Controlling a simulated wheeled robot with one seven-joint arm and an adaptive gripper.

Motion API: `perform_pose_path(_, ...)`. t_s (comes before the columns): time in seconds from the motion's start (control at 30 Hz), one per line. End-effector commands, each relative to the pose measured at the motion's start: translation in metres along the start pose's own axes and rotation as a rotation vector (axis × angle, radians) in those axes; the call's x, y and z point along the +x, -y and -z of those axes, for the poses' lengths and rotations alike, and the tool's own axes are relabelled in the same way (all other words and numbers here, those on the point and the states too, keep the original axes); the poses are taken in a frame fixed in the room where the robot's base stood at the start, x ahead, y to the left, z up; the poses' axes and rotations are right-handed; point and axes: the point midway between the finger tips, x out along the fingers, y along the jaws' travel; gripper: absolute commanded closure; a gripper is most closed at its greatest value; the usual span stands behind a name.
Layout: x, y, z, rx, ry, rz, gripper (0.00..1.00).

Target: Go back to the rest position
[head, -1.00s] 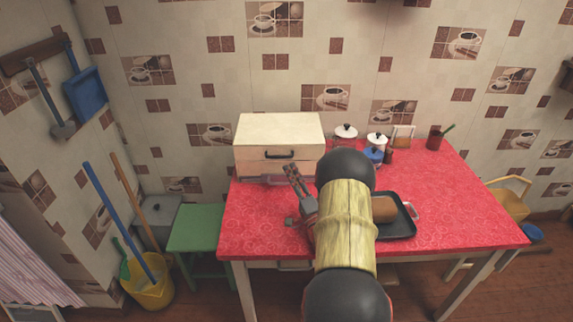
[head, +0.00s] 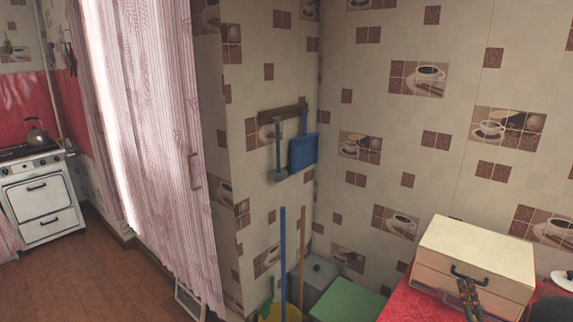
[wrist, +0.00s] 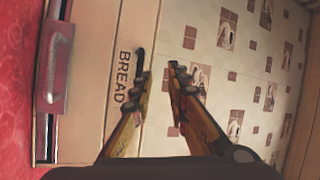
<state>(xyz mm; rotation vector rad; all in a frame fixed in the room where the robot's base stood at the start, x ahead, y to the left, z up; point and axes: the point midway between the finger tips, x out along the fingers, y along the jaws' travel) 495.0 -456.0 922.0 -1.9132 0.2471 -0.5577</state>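My gripper (head: 468,290) shows at the lower right of the head view, in front of the bread box (head: 478,246). In the wrist view my gripper (wrist: 159,72) has its two fingers apart, with nothing between the tips. The bread box also fills the left middle of the wrist view (wrist: 118,30), turned on its side, with the word BREAD and a dark handle. My arm is mostly outside the head view.
The red counter (head: 402,303) shows only at the lower right. A green stool (head: 348,301), a yellow bucket (head: 275,314) and a blue dustpan (head: 303,152) are by the corner. A pink curtain (head: 155,140) hangs at left; a white stove (head: 45,200) stands beyond, past open floor.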

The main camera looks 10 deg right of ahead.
Motion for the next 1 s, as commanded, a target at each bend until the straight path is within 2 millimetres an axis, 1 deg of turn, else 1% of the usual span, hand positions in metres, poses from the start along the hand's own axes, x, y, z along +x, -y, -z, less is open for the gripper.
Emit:
perform_pose_path(0.03, 0.021, 0.024, -0.013, -0.063, 0.032, -0.032, 0.83)
perform_pose_path(0.1, 0.041, 0.046, -0.031, -0.16, 0.074, -0.101, 0.83)
perform_pose_path(0.17, 0.053, 0.065, -0.047, -0.241, 0.113, -0.158, 0.83)
perform_pose_path(0.2, 0.059, 0.078, -0.057, -0.294, 0.139, -0.194, 0.83)
perform_pose_path(0.27, 0.064, 0.099, -0.073, -0.371, 0.182, -0.246, 0.83)
perform_pose_path(0.33, 0.063, 0.123, -0.092, -0.456, 0.237, -0.303, 0.83)
perform_pose_path(0.37, 0.062, 0.134, -0.101, -0.492, 0.263, -0.325, 0.83)
perform_pose_path(0.4, 0.058, 0.148, -0.111, -0.537, 0.298, -0.355, 0.83)
perform_pose_path(0.47, 0.047, 0.169, -0.126, -0.604, 0.355, -0.396, 0.83)
perform_pose_path(0.5, 0.039, 0.184, -0.136, -0.647, 0.396, -0.421, 0.83)
perform_pose_path(0.57, 0.022, 0.205, -0.151, -0.709, 0.461, -0.455, 0.83)
perform_pose_path(0.6, 0.009, 0.219, -0.16, -0.75, 0.508, -0.474, 0.83)
perform_pose_path(0.67, -0.015, 0.238, -0.173, -0.807, 0.584, -0.5, 0.83)
perform_pose_path(0.7, -0.032, 0.251, -0.182, -0.843, 0.638, -0.515, 0.83)
perform_pose_path(0.77, -0.061, 0.27, -0.192, -0.897, 0.722, -0.53, 0.83)
perform_pose_path(0.8, -0.082, 0.282, -0.199, -0.931, 0.782, -0.536, 0.83)
perform_pose_path(0.87, -0.116, 0.298, -0.208, -0.98, 0.877, -0.54, 0.83)
perform_pose_path(0.9, -0.14, 0.309, -0.213, -1.014, 0.943, -0.537, 0.83)
perform_pose_path(0.97, -0.176, 0.323, -0.218, -1.059, 1.043, -0.527, 0.83)
perform_pose_path(1.0, -0.2, 0.331, -0.221, -1.085, 1.109, -0.518, 0.83)
